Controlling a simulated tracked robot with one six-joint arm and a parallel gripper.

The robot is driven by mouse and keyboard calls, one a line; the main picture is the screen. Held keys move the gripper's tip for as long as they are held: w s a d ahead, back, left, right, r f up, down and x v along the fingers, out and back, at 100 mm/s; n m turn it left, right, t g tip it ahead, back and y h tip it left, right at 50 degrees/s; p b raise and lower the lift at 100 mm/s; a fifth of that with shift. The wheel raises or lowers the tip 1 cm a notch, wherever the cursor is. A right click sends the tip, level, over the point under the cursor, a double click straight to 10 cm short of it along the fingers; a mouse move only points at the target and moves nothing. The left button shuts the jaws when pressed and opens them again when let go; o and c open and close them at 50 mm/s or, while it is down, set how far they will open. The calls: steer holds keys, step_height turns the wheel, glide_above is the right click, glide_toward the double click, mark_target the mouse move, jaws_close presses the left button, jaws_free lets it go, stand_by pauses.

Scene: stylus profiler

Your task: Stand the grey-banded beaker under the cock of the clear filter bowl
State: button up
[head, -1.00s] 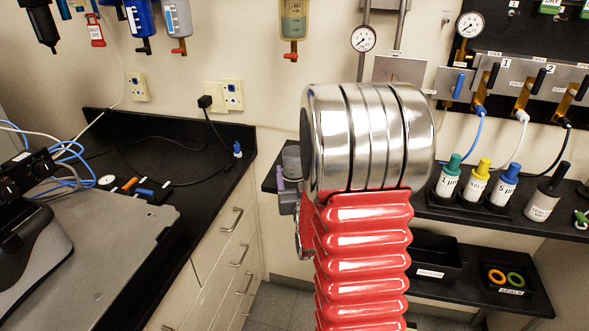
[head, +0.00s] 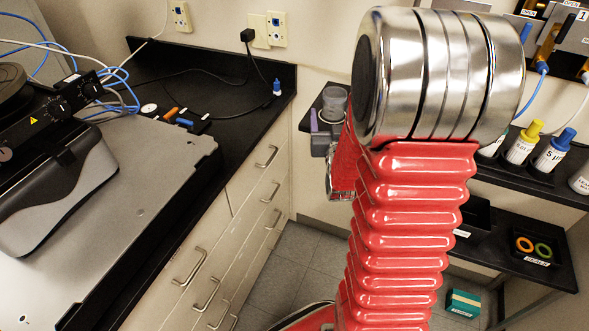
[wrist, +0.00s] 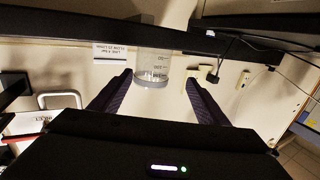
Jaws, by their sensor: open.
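A clear beaker (wrist: 152,66) with dark graduation marks and a greyish band shows in the wrist view, which is upside down. It stands at the edge of a black shelf. My gripper (wrist: 159,78) is open, one dark purple finger on each side of the picture, with the beaker in line between the fingertips; I cannot tell how far ahead it is. In the head view the beaker (head: 335,103) looks like a small grey cylinder left of my arm, beside a purple finger. The clear filter bowl and its cock are not in view.
A black shelf (head: 498,178) with capped bottles (head: 522,146) runs behind my arm. A lower shelf holds a tray of rings (head: 533,247). A teal box (head: 463,303) lies on the floor. The black bench (head: 240,110) with cables is at left, drawer handles facing the aisle.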

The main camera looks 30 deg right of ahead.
steer(key=s+a+r+n+g+y, duration=0.1)
steer(key=s+a+r+g+y, duration=0.15)
steer(key=a, duration=0.55)
steer(key=s+a+r+n+g+y, duration=0.1)
steer(key=a+n+g+y, duration=0.15)
steer(key=a, duration=0.55)
steer(key=s+a+r+n+g+y, duration=0.1)
steer(key=s+a+g, duration=0.1)
steer(key=s+a, duration=0.4)
steer(key=s+a+n+g+y, duration=0.1)
steer(key=s+a+g+y, duration=0.1)
steer(key=s+a, duration=0.5)
steer(key=s, duration=0.6)
steer(key=shift+s+r+g, duration=0.2)
steer(key=shift+r+g, duration=0.1)
steer(key=shift+r, duration=0.05)
